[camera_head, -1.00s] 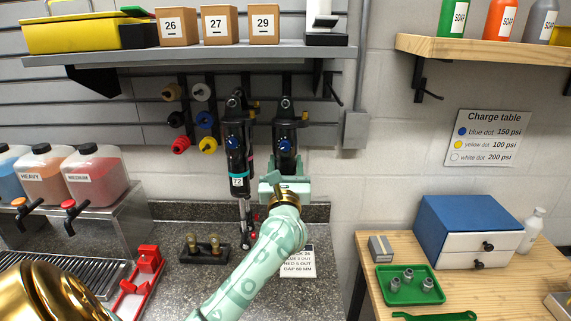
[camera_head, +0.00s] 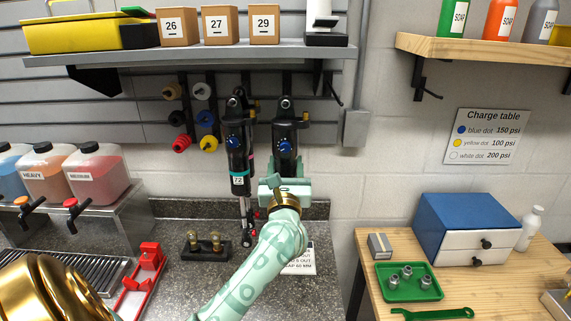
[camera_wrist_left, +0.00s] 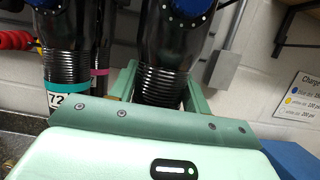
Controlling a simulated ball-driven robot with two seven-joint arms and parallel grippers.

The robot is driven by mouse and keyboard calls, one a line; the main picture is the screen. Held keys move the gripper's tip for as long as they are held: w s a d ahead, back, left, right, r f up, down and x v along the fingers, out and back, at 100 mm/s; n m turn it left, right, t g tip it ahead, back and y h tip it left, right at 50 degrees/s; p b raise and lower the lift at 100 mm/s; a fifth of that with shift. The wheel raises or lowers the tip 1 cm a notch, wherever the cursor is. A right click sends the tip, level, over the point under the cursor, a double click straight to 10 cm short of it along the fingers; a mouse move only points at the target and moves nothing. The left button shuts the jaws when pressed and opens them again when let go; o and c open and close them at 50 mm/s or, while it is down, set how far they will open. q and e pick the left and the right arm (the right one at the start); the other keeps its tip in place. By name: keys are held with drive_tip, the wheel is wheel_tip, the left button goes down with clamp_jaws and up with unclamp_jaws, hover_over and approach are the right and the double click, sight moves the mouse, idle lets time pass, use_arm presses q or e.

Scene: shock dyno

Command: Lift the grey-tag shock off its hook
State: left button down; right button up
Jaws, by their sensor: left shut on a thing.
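Two black shocks hang side by side below the shelf in the head view. My left gripper (camera_head: 285,186) is shut on the lower body of the right-hand shock (camera_head: 285,146), which has a blue knob. This shock hangs upright, its top eye at its hook. In the left wrist view its ribbed black body (camera_wrist_left: 163,78) stands between my fingers. No grey tag shows on it; the gripper covers its lower part. The left-hand shock (camera_head: 236,150) hangs close beside it, with a teal tag (camera_head: 239,181) reading 72. My right gripper is not in view.
Coloured knobs (camera_head: 209,143) hang on pegs to the left. The shelf (camera_head: 190,53) with numbered boxes is above. A pink-banded shaft (camera_wrist_left: 99,72) stands behind in the left wrist view. The grey pillar box (camera_head: 356,128) is to the right.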

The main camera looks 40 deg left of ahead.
sight(286, 170)
use_arm(q)
drive_tip(key=shift+s+d+r, duration=0.1)
drive_tip(key=shift+s+r, duration=0.05)
drive_tip(key=shift+r, duration=0.05)
idle(0.3)
drive_tip(key=shift+s+d, duration=0.4)
drive_tip(key=shift+s, duration=0.05)
drive_tip(key=shift+s+d+p, duration=0.1)
drive_tip(key=shift+p, duration=0.2)
drive_tip(key=shift+s+d, duration=0.2)
drive_tip(key=shift+s, duration=0.1)
drive_tip(key=shift+s+d, duration=0.4)
drive_tip(key=shift+s+d+p, duration=0.4)
drive_tip(key=shift+s+d, duration=0.75)
drive_tip(key=shift+s, duration=0.25)
